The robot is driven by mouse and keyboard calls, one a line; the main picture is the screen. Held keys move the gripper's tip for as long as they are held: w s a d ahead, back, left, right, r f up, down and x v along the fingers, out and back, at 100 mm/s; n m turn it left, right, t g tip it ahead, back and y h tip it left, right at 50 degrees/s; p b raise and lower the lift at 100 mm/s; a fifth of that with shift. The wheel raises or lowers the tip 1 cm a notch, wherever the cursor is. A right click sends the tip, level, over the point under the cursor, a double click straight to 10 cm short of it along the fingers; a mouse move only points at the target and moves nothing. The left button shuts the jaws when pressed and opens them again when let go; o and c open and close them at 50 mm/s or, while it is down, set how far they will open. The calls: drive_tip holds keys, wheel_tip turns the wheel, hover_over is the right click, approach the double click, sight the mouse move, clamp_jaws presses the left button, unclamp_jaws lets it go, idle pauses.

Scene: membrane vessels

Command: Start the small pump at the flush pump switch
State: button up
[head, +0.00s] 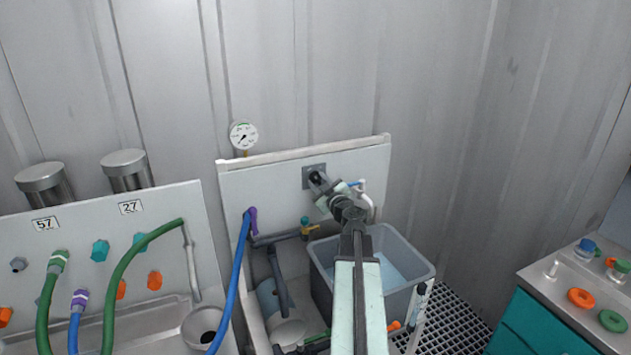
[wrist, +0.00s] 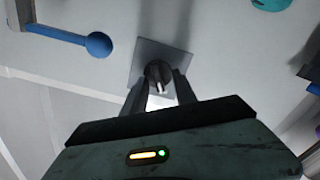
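The flush pump switch is a dark round knob with a pale mark, on a square grey plate (head: 307,181) on the white back panel. In the wrist view the knob (wrist: 157,72) stands out from its plate (wrist: 147,53), and the plate looks tilted. My gripper (head: 319,183) is at the switch. In the wrist view the two dark fingers of my gripper (wrist: 161,82) lie on either side of the knob and appear closed on it. The finger contact is partly in shadow. The small pump cannot be made out for certain.
A gauge (head: 243,135) sits above the panel's left side. A blue-handled valve (head: 355,184) is right of the switch, and its ball end (wrist: 98,44) shows left of my fingers. A grey tub (head: 419,269) stands below. Hoses (head: 237,271) run at the left.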

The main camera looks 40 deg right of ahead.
drive_tip(key=shift+s, duration=0.1)
clamp_jaws()
drive_tip(key=shift+d, duration=0.1)
drive_tip(key=shift+m, duration=0.4)
drive_tip(key=m, duration=0.5)
drive_tip(key=shift+s, duration=0.1)
drive_tip(key=m, duration=0.6)
drive_tip(key=shift+d, duration=0.1)
idle(0.4)
unclamp_jaws()
